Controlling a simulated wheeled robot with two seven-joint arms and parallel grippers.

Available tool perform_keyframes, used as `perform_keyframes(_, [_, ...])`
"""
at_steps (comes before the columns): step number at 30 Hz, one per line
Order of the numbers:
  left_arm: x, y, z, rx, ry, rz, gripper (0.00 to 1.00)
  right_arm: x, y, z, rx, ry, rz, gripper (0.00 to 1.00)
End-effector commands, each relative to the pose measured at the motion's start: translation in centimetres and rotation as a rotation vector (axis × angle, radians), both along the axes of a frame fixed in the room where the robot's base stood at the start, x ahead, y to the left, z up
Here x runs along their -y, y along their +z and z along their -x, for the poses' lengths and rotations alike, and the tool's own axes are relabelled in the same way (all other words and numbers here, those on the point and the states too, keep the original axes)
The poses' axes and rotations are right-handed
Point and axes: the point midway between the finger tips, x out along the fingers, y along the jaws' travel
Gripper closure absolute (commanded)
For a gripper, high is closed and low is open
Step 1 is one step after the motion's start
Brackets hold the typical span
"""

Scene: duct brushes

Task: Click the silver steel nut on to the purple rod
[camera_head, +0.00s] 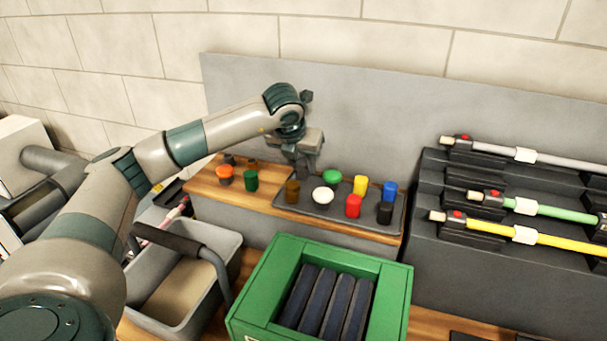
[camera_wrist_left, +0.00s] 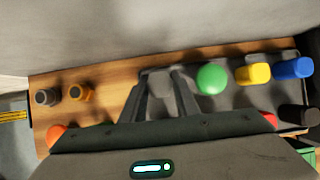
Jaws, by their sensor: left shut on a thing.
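My left gripper (camera_head: 303,172) points down over the back left part of the grey tray (camera_head: 340,223). In the left wrist view its two fingers (camera_wrist_left: 160,98) stand a little apart, shut on a grey piece that seems to be the silver steel nut; it blends with the grey tray behind it. A pinkish-purple rod-like thing (camera_head: 177,211) lies at the left by the grey bin, largely hidden by my left arm; I cannot tell if it is the purple rod. My right gripper is not in view.
Coloured pieces stand on the tray, including a green (camera_head: 331,176), a white (camera_head: 322,195) and a red one (camera_head: 353,206). An orange piece (camera_head: 225,175) stands left on wood. A green crate (camera_head: 398,300) is in front. Grey, green and yellow rods (camera_head: 565,241) rest on the right rack.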

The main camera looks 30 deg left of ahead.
Motion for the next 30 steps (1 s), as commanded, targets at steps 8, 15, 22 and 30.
perform_keyframes(8, [0.0,2.1,-0.1,0.003,0.000,0.000,1.00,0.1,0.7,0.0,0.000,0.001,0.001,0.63])
perform_keyframes(15, [0.0,3.6,0.0,0.001,0.000,0.000,1.00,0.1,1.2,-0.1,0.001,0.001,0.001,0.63])
perform_keyframes(22, [0.0,4.2,0.0,0.001,0.000,0.001,1.00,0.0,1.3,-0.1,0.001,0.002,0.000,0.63])
perform_keyframes(30, [0.0,4.3,0.0,0.001,0.000,0.001,1.00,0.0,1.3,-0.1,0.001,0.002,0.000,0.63])
